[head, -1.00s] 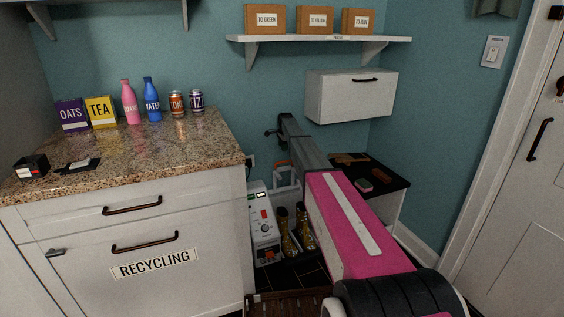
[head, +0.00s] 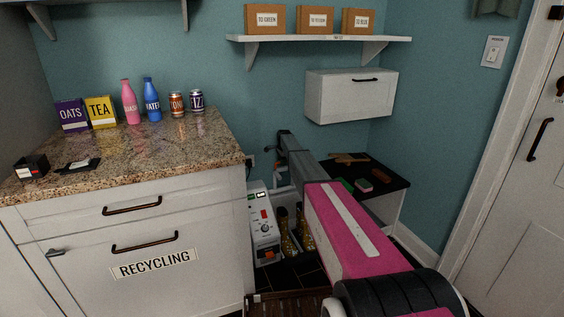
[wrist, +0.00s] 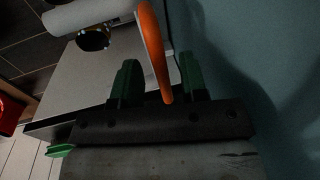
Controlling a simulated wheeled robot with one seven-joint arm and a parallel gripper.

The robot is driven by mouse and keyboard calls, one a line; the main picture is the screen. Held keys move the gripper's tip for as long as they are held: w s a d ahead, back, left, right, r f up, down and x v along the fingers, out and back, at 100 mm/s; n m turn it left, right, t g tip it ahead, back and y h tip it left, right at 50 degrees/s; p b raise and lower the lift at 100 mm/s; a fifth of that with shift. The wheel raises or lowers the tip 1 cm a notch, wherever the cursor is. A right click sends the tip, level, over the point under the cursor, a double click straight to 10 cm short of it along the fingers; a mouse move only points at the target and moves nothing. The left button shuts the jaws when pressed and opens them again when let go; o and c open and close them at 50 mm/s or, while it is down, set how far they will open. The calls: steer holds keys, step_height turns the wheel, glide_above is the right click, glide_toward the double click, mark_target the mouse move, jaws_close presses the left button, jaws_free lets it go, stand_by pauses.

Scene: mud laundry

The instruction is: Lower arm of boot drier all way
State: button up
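The boot drier is the white unit with a control panel (head: 263,226) on the floor right of the counter. A pair of dark and gold boots (head: 284,232) stands beside the panel. Its orange handle (wrist: 153,50) shows in the wrist view, passing between the two green fingers of my gripper (wrist: 158,80). The fingers are apart, with a clear gap between the left finger and the handle; the handle is nearer the right finger. I cannot tell if it touches. In the head view my arm hides the handle and my fingertips.
The granite counter (head: 150,175) and recycling cabinet (head: 120,240) stand close on the left. A low dark-topped stand (head: 385,172) with small items is right of my arm. A white wall cabinet (head: 350,97) hangs above. The teal wall is close behind the drier.

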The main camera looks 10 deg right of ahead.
jaws_close()
steer(key=shift+s, duration=0.1)
